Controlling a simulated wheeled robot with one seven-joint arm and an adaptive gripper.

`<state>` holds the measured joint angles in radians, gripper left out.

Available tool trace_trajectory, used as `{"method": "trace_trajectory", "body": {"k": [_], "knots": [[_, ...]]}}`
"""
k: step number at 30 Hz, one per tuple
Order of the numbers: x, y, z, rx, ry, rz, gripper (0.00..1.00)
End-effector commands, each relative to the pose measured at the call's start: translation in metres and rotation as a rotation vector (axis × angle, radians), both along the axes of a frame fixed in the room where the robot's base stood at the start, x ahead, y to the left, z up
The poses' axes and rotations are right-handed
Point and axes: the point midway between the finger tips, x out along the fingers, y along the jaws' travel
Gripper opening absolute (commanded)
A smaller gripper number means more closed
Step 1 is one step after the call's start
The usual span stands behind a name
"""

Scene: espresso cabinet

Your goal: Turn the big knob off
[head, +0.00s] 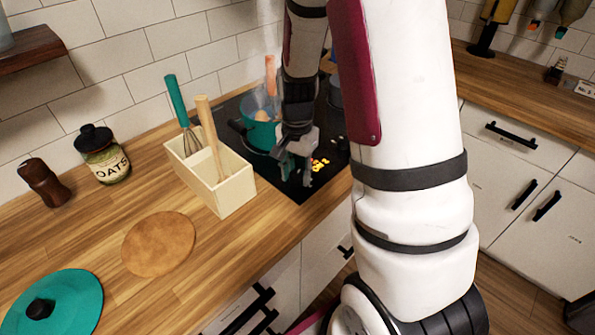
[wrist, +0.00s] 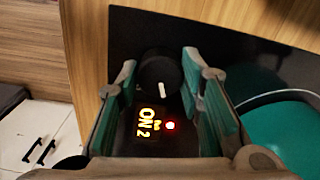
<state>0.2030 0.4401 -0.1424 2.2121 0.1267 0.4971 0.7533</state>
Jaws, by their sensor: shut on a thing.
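The big knob (wrist: 158,74) is a round black dial with a white mark pointing down in the wrist view. It sits on the black cooktop (wrist: 190,22). My gripper (head: 296,173) has its teal-padded fingers on either side of the knob and is shut on it. Beside the knob, a lit yellow display (wrist: 150,119) reads "ON" and "2", with a red light (wrist: 169,125) next to it. In the head view the display (head: 320,163) glows beside my gripper, and the knob is hidden there.
A teal pot (head: 262,137) stands on the cooktop close to my gripper; it also shows at the right of the wrist view (wrist: 284,137). A pale utensil box (head: 236,193) stands left of the cooktop. A round brown board (head: 158,244) and teal lid (head: 75,300) lie farther left.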

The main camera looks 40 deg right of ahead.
Motion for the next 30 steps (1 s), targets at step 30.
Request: {"method": "trace_trajectory", "body": {"k": [30], "knots": [[-0.0010,-0.0011,0.0014,0.000,-0.001,0.939,0.06]]}}
